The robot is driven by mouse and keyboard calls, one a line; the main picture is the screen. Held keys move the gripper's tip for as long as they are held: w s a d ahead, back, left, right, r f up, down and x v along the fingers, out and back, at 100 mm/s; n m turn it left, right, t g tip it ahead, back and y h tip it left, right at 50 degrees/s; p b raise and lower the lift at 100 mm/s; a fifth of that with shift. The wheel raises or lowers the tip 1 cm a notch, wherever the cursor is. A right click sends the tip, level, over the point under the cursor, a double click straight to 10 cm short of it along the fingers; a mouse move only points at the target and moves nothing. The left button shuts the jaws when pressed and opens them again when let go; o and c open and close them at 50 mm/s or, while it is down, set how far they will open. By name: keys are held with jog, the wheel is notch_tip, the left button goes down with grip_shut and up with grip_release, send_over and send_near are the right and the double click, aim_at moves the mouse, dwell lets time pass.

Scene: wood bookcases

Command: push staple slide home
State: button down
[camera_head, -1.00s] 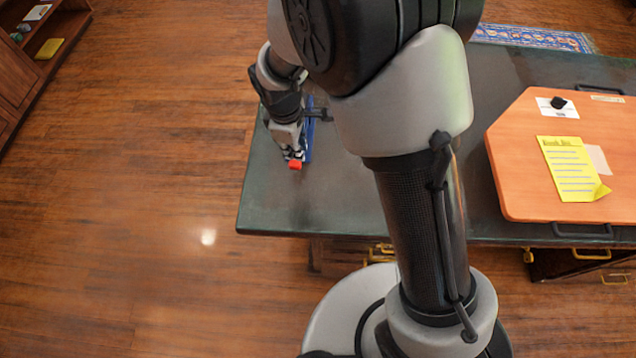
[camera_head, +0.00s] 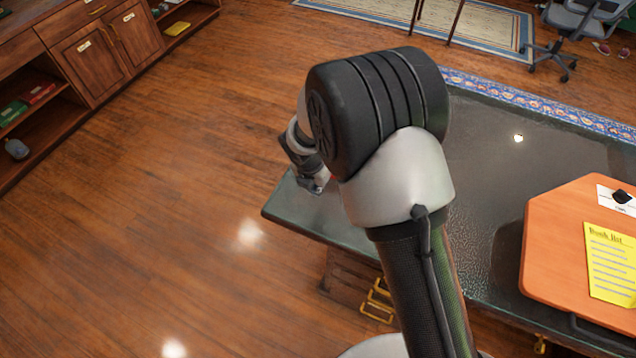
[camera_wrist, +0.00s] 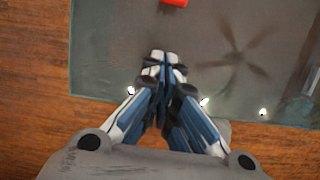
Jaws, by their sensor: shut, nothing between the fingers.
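A red piece (camera_wrist: 173,2) lies on the dark table top at the top edge of the wrist view, cut off by the frame. It appears to be the red end of the blue stapler-like thing; the rest is out of the wrist view. In the head view only a sliver of red shows beside my gripper (camera_head: 316,187), and my arm hides the rest. My gripper (camera_wrist: 161,57) is shut and empty over the table's edge strip, with a gap between its fingertips and the red piece.
The dark table (camera_head: 480,150) has its left corner near my gripper, with wood floor beyond. An orange board (camera_head: 565,245) with a yellow book list (camera_head: 610,262) lies on the table at right. Drawers with brass handles (camera_head: 377,300) are below. Wood cabinets (camera_head: 108,50) stand at upper left.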

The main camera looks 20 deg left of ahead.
jog(key=b+x, duration=0.1)
jog(key=x, duration=0.3)
jog(key=shift+f, duration=0.15)
jog(key=w, duration=0.1)
jog(key=w+b, duration=0.1)
jog(key=w, duration=0.1)
jog(key=shift+w+d, duration=0.1)
jog(key=shift+d, duration=0.15)
jog(key=shift+w, duration=0.4)
jog(key=shift+w, duration=0.15)
jog(key=w, duration=0.1)
jog(key=w+p, duration=0.1)
jog(key=w, duration=0.2)
jog(key=shift+d+p, duration=0.3)
jog(key=shift+s, duration=0.15)
